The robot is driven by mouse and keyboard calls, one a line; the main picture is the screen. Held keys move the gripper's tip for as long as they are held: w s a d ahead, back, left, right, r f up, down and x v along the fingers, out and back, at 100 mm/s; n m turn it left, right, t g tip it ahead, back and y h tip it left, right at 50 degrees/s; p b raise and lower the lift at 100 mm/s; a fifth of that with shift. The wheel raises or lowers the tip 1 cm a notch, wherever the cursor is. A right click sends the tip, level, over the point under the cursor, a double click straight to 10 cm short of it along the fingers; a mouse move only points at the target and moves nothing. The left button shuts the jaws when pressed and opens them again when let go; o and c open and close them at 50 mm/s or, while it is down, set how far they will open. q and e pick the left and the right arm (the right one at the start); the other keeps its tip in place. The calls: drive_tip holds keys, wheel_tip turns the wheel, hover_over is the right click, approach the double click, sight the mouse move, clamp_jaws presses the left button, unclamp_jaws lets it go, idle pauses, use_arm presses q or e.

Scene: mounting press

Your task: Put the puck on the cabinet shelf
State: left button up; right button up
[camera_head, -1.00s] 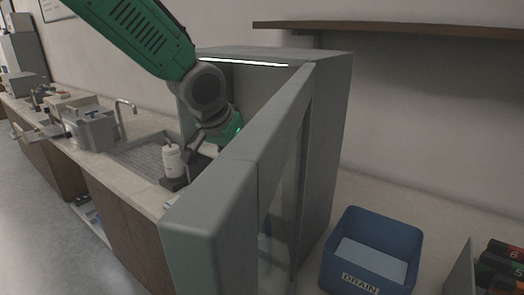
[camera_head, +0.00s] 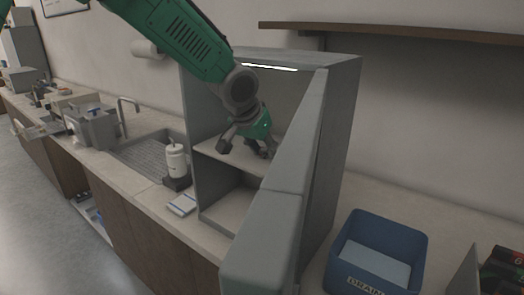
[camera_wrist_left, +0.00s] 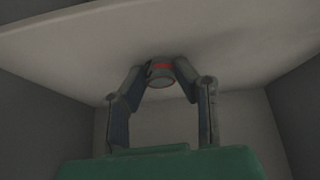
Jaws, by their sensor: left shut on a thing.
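The puck (camera_wrist_left: 160,76), small, dark and round with a red mark, is held between the fingertips of my left gripper (camera_wrist_left: 160,72) in the left wrist view. In the head view my left gripper (camera_head: 245,148) is inside the open grey cabinet (camera_head: 340,140), over the pale middle shelf (camera_head: 211,152). The puck cannot be made out there. The shelf also shows as a pale surface in the left wrist view (camera_wrist_left: 245,40), close to the puck. I cannot tell if they touch. My right gripper is out of view.
The cabinet door (camera_head: 270,230) stands open toward me on the right. A blue bin (camera_head: 346,262) labelled DRAIN is right of the cabinet. A white bottle (camera_head: 177,162) and a notepad (camera_head: 182,204) stand left of it, near the sink (camera_head: 145,150). A wall shelf (camera_head: 400,33) is above.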

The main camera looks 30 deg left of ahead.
use_arm(q)
drive_tip(key=o, duration=0.9)
drive_tip(key=shift+s+d+f, duration=0.15)
drive_tip(key=shift+s+f, duration=0.15)
drive_tip(key=shift+f, duration=0.1)
drive_tip(key=shift+d+r, duration=0.1)
drive_tip(key=shift+d, duration=0.9)
drive_tip(key=shift+w+d+r, duration=0.1)
drive_tip(key=shift+d+r, duration=0.05)
drive_tip(key=shift+d, duration=0.35)
drive_tip(key=shift+a, duration=1.15)
drive_tip(key=shift+d, duration=0.55)
drive_tip(key=v, duration=0.7)
drive_tip(key=shift+a+r, duration=0.15)
drive_tip(key=shift+r, duration=0.1)
drive_tip(key=shift+a+r, duration=0.1)
drive_tip(key=shift+r, duration=0.05)
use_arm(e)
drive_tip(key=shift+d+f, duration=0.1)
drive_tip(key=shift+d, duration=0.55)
